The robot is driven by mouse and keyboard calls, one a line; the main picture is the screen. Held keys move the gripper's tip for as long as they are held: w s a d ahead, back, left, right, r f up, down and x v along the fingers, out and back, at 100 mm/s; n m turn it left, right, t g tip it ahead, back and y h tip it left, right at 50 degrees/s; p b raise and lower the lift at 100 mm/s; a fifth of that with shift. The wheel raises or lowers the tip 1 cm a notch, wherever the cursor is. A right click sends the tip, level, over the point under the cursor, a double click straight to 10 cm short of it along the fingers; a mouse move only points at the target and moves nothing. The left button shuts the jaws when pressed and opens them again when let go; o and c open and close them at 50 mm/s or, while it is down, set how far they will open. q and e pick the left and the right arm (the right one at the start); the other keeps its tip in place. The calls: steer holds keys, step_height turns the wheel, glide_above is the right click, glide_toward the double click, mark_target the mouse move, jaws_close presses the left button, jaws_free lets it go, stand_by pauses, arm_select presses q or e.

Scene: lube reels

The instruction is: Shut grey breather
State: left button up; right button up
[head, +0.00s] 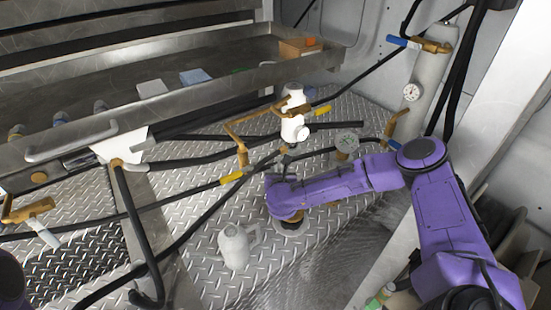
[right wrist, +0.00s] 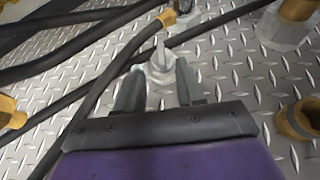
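A small grey fitting with a thin upright lever (right wrist: 162,62), which looks like the grey breather, stands on the tread-plate floor in the right wrist view. My right gripper (right wrist: 160,88) points at it, its two dark fingers apart with the fitting's body seen between and just beyond their tips. I cannot tell whether they touch it. In the head view my right gripper (head: 283,175) is small and partly hidden by its own purple wrist, just below the white valve (head: 295,128). The breather is not clear there. My left gripper is out of view.
Black hoses cross the floor around the fitting, one with a yellow collar (head: 232,177). A pale bottle-shaped can (head: 235,246) stands left of my wrist. A metal tray (head: 225,88) runs along the back.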

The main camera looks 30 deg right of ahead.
mark_target(279, 162)
steer(key=b+x, duration=0.4)
steer(key=x, duration=0.5)
steer(key=shift+w+f, duration=0.2)
steer(key=shift+w+d, duration=0.15)
steer(key=shift+r, duration=0.25)
steer(key=shift+c, duration=0.3)
